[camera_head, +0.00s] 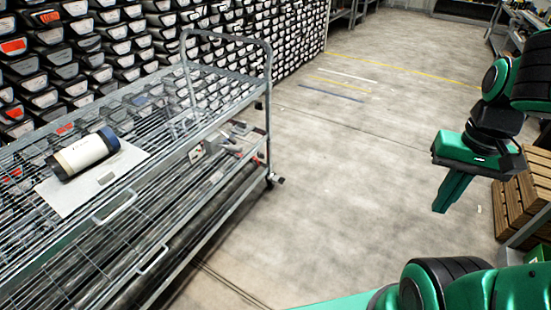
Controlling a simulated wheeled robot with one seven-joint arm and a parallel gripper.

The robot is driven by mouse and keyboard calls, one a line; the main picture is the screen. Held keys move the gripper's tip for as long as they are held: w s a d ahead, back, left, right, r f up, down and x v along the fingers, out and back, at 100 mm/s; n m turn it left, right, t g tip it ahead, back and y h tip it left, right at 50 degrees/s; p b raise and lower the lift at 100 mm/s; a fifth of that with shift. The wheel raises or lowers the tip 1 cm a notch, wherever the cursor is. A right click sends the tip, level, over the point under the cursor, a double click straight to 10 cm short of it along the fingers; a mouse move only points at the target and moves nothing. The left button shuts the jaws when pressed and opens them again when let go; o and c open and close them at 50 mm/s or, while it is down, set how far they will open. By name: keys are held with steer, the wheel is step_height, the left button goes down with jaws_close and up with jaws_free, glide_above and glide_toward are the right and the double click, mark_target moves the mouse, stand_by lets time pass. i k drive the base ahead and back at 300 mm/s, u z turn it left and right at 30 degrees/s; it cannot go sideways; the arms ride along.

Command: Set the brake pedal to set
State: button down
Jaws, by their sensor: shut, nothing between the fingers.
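A grey wire-shelf cart (178,137) stands at the left, with its tall push handle at its far end. At the foot of its far right corner post is a dark caster with a small pedal-like tab (279,180) sticking out to the right. This looks like the brake pedal, but it is too small to tell its position. My gripper (447,195) is green, points down and is shut and empty. It hangs at the right of the picture, well to the right of the tab and apart from the cart.
A white cylinder with dark ends (85,154) lies on a pale sheet (65,199) on the cart's top. Racks of core liners (130,40) line the back left. Wooden slatted stacks (525,195) stand at the right. The concrete floor (350,190) between is clear.

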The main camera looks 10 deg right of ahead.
mark_target(281, 180)
steer(key=z, duration=1.15)
steer(key=i, duration=2.35)
steer(key=u, duration=1.65)
steer(key=i, duration=0.15)
steer(key=u, duration=0.05)
